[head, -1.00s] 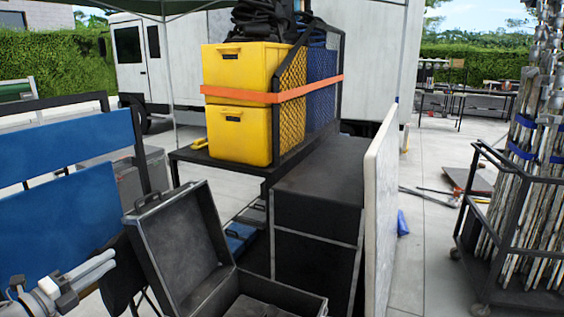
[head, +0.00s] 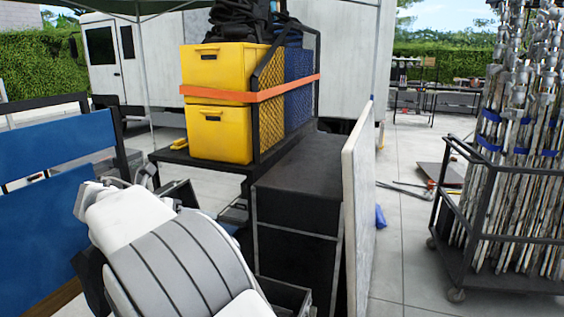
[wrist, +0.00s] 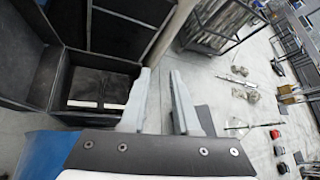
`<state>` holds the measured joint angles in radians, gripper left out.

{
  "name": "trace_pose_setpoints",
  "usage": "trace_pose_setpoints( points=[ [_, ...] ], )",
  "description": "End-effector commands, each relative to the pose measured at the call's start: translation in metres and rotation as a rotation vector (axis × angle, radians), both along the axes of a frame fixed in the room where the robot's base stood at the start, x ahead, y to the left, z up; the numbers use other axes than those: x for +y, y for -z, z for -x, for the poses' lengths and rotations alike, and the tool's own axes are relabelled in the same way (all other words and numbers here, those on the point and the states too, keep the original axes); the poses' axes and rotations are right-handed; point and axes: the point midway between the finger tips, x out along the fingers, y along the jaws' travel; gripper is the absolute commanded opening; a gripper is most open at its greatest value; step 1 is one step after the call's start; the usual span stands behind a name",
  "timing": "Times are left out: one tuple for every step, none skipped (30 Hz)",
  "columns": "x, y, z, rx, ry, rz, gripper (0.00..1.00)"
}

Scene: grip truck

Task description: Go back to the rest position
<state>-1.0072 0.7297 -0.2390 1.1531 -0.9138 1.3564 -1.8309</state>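My gripper (wrist: 162,76) shows in the wrist view with its two grey fingers apart. The gap between them is empty and pale floor shows through it. My white and grey arm fills the lower left of the head view; the gripper itself cannot be made out there. An open black case (wrist: 58,85) lies to the left of the fingers in the wrist view. In the head view only part of the case (head: 290,296) shows beside my arm; the rest is hidden.
Yellow crates (head: 222,130), held by an orange strap, stand on a black cart. A black cabinet (head: 295,190) and a pale upright board (head: 357,215) are in front. A rolling rack of poles (head: 505,180) stands at right. Blue panels (head: 55,215) are at left. Open floor (head: 400,250) lies between board and rack.

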Motion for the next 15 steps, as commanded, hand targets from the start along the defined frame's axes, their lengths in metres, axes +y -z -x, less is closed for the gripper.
trace_pose_setpoints(
  points=[
    [-0.026,-0.008,-0.001,-0.008,0.064,-0.081,0.3],
    [-0.04,-0.011,-0.001,-0.015,0.104,-0.13,0.3],
    [-0.058,-0.014,0.0,-0.024,0.158,-0.193,0.3],
    [-0.07,-0.017,0.002,-0.032,0.197,-0.243,0.3],
    [-0.083,-0.02,0.004,-0.042,0.239,-0.29,0.3],
    [-0.1,-0.023,0.008,-0.054,0.294,-0.352,0.3],
    [-0.112,-0.025,0.011,-0.065,0.337,-0.4,0.3],
    [-0.123,-0.027,0.015,-0.076,0.379,-0.446,0.3],
    [-0.139,-0.03,0.02,-0.091,0.437,-0.506,0.3],
    [-0.15,-0.032,0.025,-0.103,0.481,-0.552,0.3],
    [-0.161,-0.034,0.03,-0.117,0.525,-0.597,0.3],
    [-0.175,-0.036,0.037,-0.134,0.584,-0.655,0.3],
    [-0.185,-0.037,0.043,-0.148,0.63,-0.7,0.3],
    [-0.195,-0.039,0.049,-0.164,0.675,-0.743,0.3],
    [-0.207,-0.04,0.058,-0.183,0.735,-0.799,0.3]
  ],
)
